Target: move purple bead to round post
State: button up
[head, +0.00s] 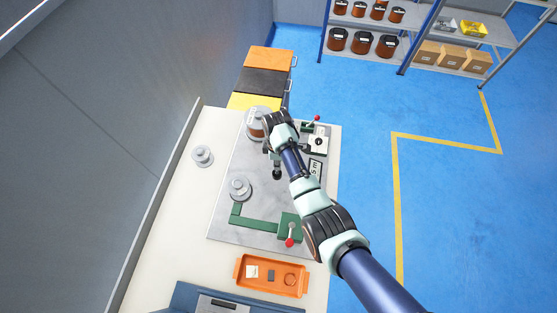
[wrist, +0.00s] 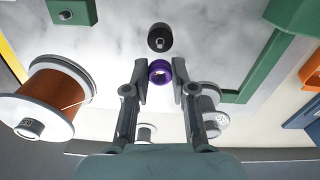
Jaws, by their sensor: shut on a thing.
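The purple bead (wrist: 160,71) is a small ring held between the two fingertips of my gripper (wrist: 160,66) in the wrist view. My gripper is shut on it from both sides. A dark round piece with a light tip (wrist: 160,38), apparently the round post, stands just beyond the bead in the wrist view. A gap shows between bead and post in that picture; their height difference is hard to tell. In the head view the dark post (head: 277,173) stands on the grey plate, near my gripper (head: 269,153). The bead cannot be made out there.
A copper spool (wrist: 58,95) is left of my gripper. A green arm bracket (head: 262,226) and red-knobbed levers (head: 290,242) stand on the grey plate (head: 225,222). An orange tray (head: 240,273) with small parts lies at the front. Grey flanged pieces (head: 203,155) stand at left.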

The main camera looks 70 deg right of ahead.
jog(key=shift+f+b, duration=2.45)
jog(key=shift+f, duration=0.05)
jog(key=shift+f, duration=0.1)
jog(key=shift+f+b, duration=0.75)
jog(key=shift+f, duration=0.25)
jog(key=o, duration=0.8)
jog(key=shift+c, duration=0.2)
notch_tip(320, 180, up, 12)
